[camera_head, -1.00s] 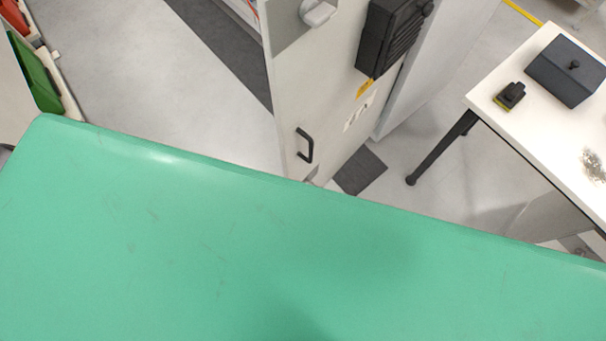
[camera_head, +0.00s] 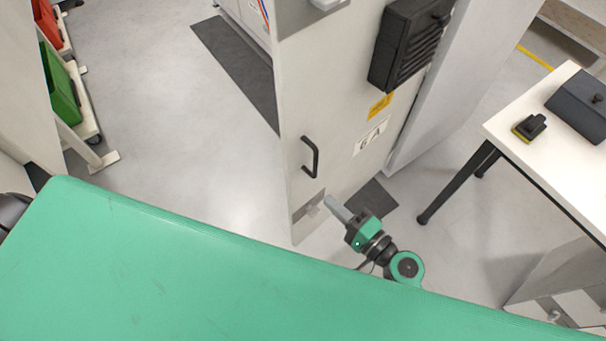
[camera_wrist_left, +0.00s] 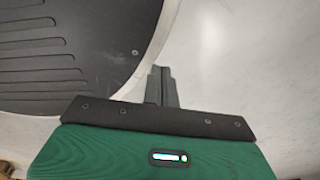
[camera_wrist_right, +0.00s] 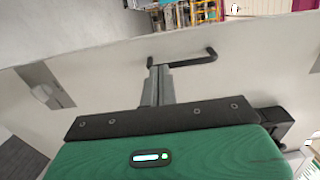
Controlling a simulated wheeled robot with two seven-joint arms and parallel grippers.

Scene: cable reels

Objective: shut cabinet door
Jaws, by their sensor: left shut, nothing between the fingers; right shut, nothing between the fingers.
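The grey cabinet door (camera_head: 340,115) stands open in the head view, with a black bar handle (camera_head: 311,157), a yellow sticker and a label. A grey latch plate sits low on it. My right gripper (camera_head: 333,204) is shut and empty, in front of the door's lower part, below and right of the handle. In the right wrist view, its fingertips (camera_wrist_right: 160,72) are close below the handle (camera_wrist_right: 182,59) in the picture; contact cannot be told. My left gripper (camera_wrist_left: 160,72) is shut and empty in the left wrist view, over pale floor; it is outside the head view.
A dark louvred box (camera_head: 410,45) is mounted on the door. A white table (camera_head: 550,140) stands at right, holding a dark box (camera_head: 580,103) and a small black-yellow item (camera_head: 530,127). Green (camera_head: 63,88) and red bins stand at left. Open floor lies between.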

